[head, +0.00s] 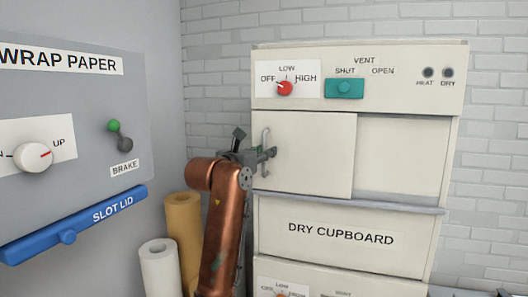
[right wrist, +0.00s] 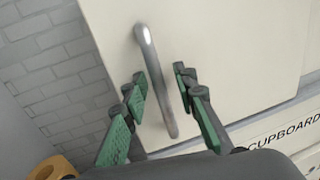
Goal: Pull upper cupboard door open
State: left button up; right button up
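The upper cupboard door (head: 315,150) is a cream panel on the left half of the cupboard front, beside a recessed cream section (head: 402,160). Its grey bar handle (head: 264,138) is upright near the door's left edge. In the right wrist view the handle (right wrist: 154,75) runs between the green-padded fingers of my right gripper (right wrist: 160,88). The fingers are open, one on each side of the handle, with gaps visible. In the head view my right gripper (head: 268,154) is at the handle and covers part of it. My left gripper is not in view.
Above the door are a red knob (head: 285,88) and a teal vent slider (head: 344,88). A grey ledge (head: 395,203) runs below. A wrap paper panel (head: 80,150) with a blue slot lid (head: 75,225) and paper rolls (head: 183,230) stand left of my arm.

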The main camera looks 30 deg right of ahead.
grip_shut()
dwell(0.7)
